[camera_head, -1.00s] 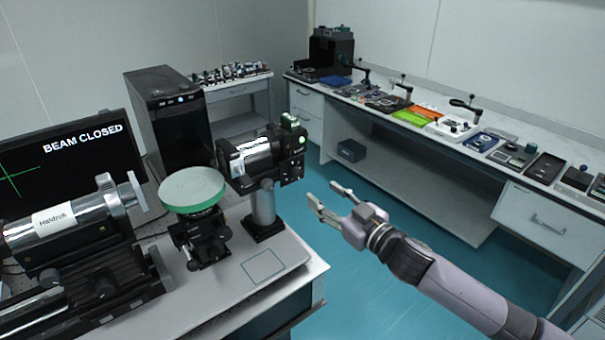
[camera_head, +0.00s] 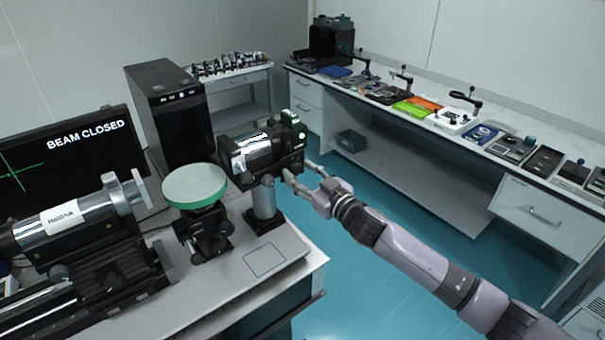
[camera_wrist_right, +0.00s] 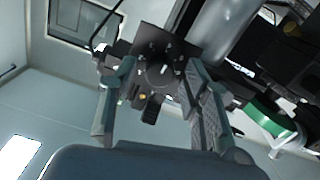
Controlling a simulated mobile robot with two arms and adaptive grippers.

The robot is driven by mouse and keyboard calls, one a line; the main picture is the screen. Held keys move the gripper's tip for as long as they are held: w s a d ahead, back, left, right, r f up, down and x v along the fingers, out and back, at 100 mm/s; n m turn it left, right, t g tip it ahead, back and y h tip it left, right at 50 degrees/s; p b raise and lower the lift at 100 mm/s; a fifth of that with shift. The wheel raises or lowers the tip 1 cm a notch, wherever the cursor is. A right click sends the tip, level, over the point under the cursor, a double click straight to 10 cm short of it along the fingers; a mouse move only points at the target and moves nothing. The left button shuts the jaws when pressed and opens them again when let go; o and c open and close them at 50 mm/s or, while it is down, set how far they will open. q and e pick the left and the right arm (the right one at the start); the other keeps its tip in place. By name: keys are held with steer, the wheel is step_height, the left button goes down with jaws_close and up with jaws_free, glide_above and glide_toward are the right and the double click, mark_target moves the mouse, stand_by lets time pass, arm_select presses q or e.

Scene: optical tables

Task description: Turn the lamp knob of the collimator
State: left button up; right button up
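A black and silver device (camera_head: 250,155), which looks like the collimator, stands on a silver post at the table's right corner. My right gripper (camera_head: 301,170) is just right of its black end housing, fingers apart and empty. In the right wrist view, a black square end plate (camera_wrist_right: 150,48) lies ahead of the open gripper (camera_wrist_right: 156,76). A round dark knob with a white mark (camera_wrist_right: 162,73) on the plate shows between the fingers. I cannot tell whether a finger touches it. My left gripper is not in view.
A green-rimmed disc (camera_head: 195,186) on a black mount stands left of the post. A large labelled cylinder (camera_head: 70,217) lies farther left. The monitor (camera_head: 70,150) reads "BEAM CLOSED". A long bench (camera_head: 440,150) with several instruments runs along the right wall.

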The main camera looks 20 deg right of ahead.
jaws_close()
stand_by(0.3)
steer(key=shift+n, duration=0.4)
steer(key=n, duration=0.3)
steer(key=shift+n+p, duration=0.4)
steer(key=shift+n, duration=2.1)
steer(key=shift+o, duration=0.6)
jaws_free()
